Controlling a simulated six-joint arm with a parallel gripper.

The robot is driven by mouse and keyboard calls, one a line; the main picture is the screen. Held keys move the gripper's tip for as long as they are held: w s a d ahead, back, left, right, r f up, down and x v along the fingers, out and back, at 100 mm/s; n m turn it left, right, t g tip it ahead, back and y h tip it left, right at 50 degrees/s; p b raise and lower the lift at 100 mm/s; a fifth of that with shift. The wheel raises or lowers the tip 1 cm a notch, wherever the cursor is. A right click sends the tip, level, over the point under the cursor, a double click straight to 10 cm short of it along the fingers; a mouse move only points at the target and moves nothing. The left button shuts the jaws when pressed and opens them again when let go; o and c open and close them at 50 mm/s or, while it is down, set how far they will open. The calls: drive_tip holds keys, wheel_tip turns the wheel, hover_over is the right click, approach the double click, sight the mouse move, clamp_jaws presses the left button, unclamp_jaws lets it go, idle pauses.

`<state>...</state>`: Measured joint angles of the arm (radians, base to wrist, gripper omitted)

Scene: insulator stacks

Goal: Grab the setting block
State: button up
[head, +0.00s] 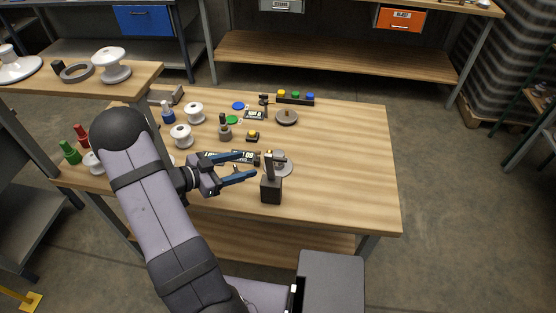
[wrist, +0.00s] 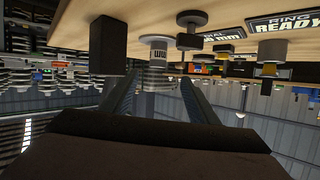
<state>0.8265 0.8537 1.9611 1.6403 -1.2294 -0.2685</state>
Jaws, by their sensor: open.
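My gripper (head: 248,170) is open and empty above the front middle of the table, its fingers pointing right. In the wrist view, the gripper (wrist: 158,78) has its two dark fingers spread, and a small pale grey cylinder with dark markings (wrist: 157,48) shows in the gap between them. It may be the setting block; no label confirms this. It does not appear touched by either finger. A dark square block (head: 271,191) with an upright dark post stands just right of the fingertips; a dark block also shows in the wrist view (wrist: 110,48), left of the fingers.
A round grey base (head: 284,166) sits behind the dark block. Label plates, white insulators (head: 181,136), and a grey dish (head: 287,117) stand farther back. A rack with coloured knobs (head: 295,98) is at the back. The right part of the table (head: 355,160) is clear.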

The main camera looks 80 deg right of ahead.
drive_tip(key=shift+s+d+r+n+g+h, duration=0.2)
drive_tip(key=shift+d+r+n+g+h, duration=0.1)
drive_tip(key=shift+n, duration=0.1)
drive_tip(key=p, duration=0.2)
approach(277, 154)
drive_tip(key=x, duration=0.3)
drive_tip(key=shift+d+f, duration=0.15)
drive_tip(key=shift+d, duration=0.15)
drive_tip(key=shift+s+d+f+p, duration=0.1)
drive_tip(key=shift+s+d+p, duration=0.15)
drive_tip(key=shift+s+p, duration=0.2)
drive_tip(key=shift+f+p+x, duration=0.2)
drive_tip(key=shift+p+x, duration=0.5)
drive_tip(key=shift+x, duration=1.4)
drive_tip(key=shift+a, duration=0.1)
drive_tip(key=shift+c, duration=0.2)
clamp_jaws()
drive_tip(key=shift+r, duration=0.25)
